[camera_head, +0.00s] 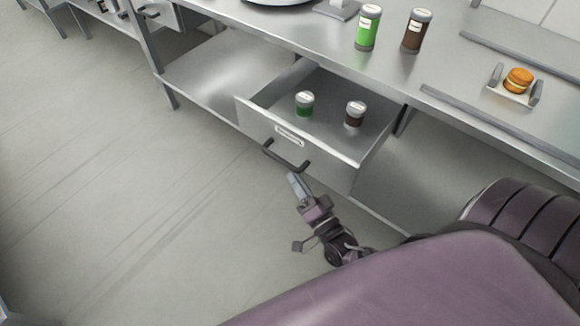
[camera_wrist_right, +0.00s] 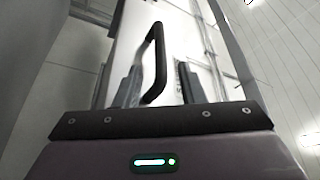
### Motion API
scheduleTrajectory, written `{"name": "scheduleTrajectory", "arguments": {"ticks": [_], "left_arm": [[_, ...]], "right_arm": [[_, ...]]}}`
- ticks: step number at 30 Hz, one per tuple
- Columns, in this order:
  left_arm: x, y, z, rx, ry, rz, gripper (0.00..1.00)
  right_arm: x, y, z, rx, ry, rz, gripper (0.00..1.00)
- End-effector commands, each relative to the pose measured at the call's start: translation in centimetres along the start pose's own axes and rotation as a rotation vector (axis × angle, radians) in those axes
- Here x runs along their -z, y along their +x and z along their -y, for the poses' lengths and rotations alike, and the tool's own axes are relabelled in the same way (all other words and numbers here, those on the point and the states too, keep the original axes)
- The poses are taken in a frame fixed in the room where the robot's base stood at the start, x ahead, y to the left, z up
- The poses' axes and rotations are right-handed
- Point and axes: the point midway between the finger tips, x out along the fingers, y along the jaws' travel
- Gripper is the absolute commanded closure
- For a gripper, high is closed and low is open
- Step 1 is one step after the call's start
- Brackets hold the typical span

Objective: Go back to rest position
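My right gripper (camera_head: 296,180) is just in front of and below the dark handle (camera_head: 285,156) of an open drawer (camera_head: 264,124). In the right wrist view the gripper's two fingers (camera_wrist_right: 160,84) stand apart with nothing held, and the handle (camera_wrist_right: 155,62) shows beyond and between them. I cannot tell whether a finger touches the handle. My left gripper is in neither view.
On the steel counter (camera_head: 300,30) above stand a green bottle (camera_head: 368,27), a brown bottle (camera_head: 415,31) and a burger-like item (camera_head: 517,80) in a holder. The floor (camera_head: 110,180) at left is clear.

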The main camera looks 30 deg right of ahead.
Motion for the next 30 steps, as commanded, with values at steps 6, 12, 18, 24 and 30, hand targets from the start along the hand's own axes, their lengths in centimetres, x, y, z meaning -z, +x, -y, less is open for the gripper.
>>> {"name": "scheduleTrajectory", "arguments": {"ticks": [6,12,18,24,30], "left_arm": [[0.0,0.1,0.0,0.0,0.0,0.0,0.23],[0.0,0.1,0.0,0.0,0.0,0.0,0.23],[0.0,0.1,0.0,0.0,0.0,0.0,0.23],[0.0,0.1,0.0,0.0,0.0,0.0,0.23],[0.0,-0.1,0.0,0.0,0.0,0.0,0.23]], "right_arm": [[0.0,-1.0,0.0,0.0,0.0,-0.001,0.64],[0.0,-1.0,0.0,0.0,0.0,-0.001,0.64],[0.0,-1.0,0.0,0.0,0.0,-0.001,0.64],[-2.3,-1.6,-2.2,-0.068,-0.035,0.058,0.64],[-11.4,-6.2,-10.3,-0.31,-0.208,0.347,0.64]]}}
